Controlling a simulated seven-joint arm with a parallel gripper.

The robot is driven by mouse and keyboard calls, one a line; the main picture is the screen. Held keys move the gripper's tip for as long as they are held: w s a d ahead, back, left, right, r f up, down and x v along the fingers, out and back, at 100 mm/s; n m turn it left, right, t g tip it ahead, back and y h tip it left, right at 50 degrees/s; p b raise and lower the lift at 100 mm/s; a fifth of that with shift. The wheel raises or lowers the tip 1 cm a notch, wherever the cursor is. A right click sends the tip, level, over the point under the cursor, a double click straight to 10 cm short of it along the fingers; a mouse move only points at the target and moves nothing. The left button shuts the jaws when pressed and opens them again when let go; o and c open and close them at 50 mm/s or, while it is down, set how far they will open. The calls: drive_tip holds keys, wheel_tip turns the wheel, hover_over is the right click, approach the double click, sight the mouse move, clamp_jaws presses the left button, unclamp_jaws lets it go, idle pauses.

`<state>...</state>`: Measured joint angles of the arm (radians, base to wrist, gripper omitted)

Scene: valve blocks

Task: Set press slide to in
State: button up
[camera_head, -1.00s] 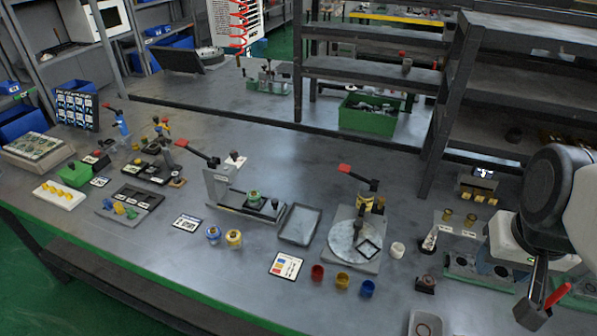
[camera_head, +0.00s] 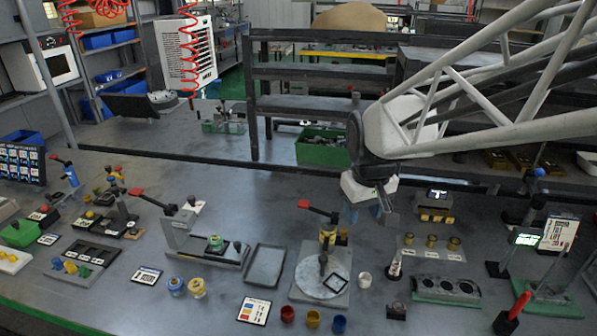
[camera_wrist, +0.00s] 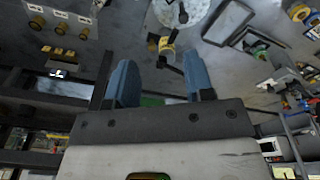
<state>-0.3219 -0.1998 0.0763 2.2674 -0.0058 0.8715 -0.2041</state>
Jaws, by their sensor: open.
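A grey bench press (camera_head: 179,232) with a red-tipped lever stands left of centre in the head view. A flat base runs right from its upright, carrying a green-ringed round piece (camera_head: 215,243) and a dark knob. I take this base to be the press slide; whether it is in or out I cannot tell. The green-ringed piece also shows at the right of the wrist view (camera_wrist: 259,50). My gripper (camera_head: 365,214) is open and empty, with blue fingers pointing down, above the bench behind and right of the round-disc station. It is well right of the press and apart from it.
A grey tray (camera_head: 265,267) lies between the two stations. Coloured cups (camera_head: 313,319) stand in front. Dark shelving (camera_head: 318,72) and a green bin (camera_head: 322,150) are behind.

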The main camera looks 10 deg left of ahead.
drive_tip(key=w+a+f+n, duration=0.2)
drive_tip(key=w+a+f, duration=0.2)
drive_tip(key=a, duration=0.4)
drive_tip(key=w+a+f+n, duration=0.2)
drive_tip(key=w+a+f, duration=0.1)
drive_tip(key=a, duration=0.6)
drive_tip(key=n+g, duration=0.1)
drive_tip(key=n, duration=0.3)
hover_over(238, 244)
wheel_tip(238, 244, down, 10)
drive_tip(key=shift+r, duration=0.1)
drive_tip(key=shift+f, duration=3.9)
clamp_jaws()
